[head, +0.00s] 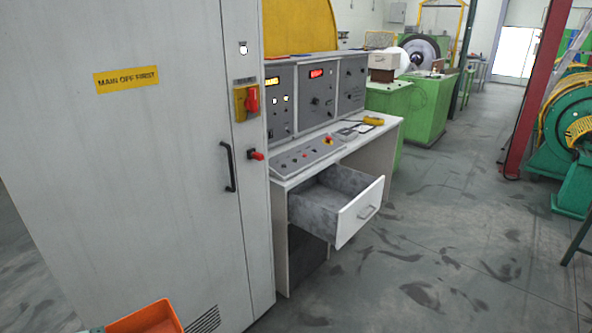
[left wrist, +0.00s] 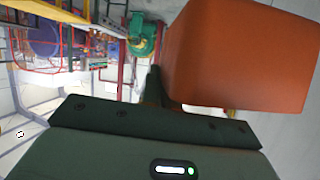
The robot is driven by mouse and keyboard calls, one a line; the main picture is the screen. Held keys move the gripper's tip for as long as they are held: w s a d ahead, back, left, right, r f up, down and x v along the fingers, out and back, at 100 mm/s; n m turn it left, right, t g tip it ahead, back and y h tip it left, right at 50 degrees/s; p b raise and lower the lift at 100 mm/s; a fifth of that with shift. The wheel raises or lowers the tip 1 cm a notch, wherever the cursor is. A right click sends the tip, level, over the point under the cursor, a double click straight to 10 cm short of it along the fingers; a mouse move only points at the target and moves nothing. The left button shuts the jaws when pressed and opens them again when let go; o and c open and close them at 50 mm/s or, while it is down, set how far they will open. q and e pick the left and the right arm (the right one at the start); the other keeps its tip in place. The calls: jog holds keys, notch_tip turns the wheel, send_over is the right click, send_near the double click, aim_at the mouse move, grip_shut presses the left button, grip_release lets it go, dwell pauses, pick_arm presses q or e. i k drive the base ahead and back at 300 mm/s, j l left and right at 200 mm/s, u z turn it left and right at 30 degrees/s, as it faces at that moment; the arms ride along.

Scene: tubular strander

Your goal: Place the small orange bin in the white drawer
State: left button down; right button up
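The small orange bin (head: 147,318) shows at the bottom left edge of the head view, partly cut off, with its open top up. In the left wrist view the orange bin (left wrist: 240,55) fills the upper right. My left gripper (left wrist: 165,90) is at the bin's edge and appears shut on it; the far finger is mostly hidden. The white drawer (head: 360,212) is pulled out of the control desk, and its grey inside looks empty. The bin is well to the left of the drawer, in front of the tall cabinet. My right gripper is in neither view.
A tall grey cabinet (head: 150,170) with a black handle (head: 228,167) stands between bin and drawer. The control desk top (head: 385,128) holds a yellow item (head: 373,121) above the drawer. Open floor (head: 430,240) lies right of the drawer.

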aim_at(327, 202)
jog(key=i+l+z, duration=1)
jog(key=i+z, duration=0.35)
jog(key=i+u, duration=0.1)
jog(key=i, duration=0.9)
jog(key=i+l+u, duration=0.1)
jog(key=i, duration=0.95)
jog(key=i+u, duration=0.3)
jog(key=i, duration=0.15)
jog(key=i+l+u, duration=0.1)
jog(key=i+u, duration=0.25)
jog(key=i, duration=0.15)
jog(key=i+l+u, duration=0.3)
jog(key=i, duration=0.15)
jog(key=i+j+u, duration=0.15)
jog(key=u, duration=0.3)
jog(key=i+u, duration=0.25)
jog(key=u, duration=0.2)
jog(key=i+u, duration=0.25)
jog(key=u, duration=0.25)
jog(key=i+l+u, duration=0.15)
jog(key=u, duration=0.3)
jog(key=i, duration=0.05)
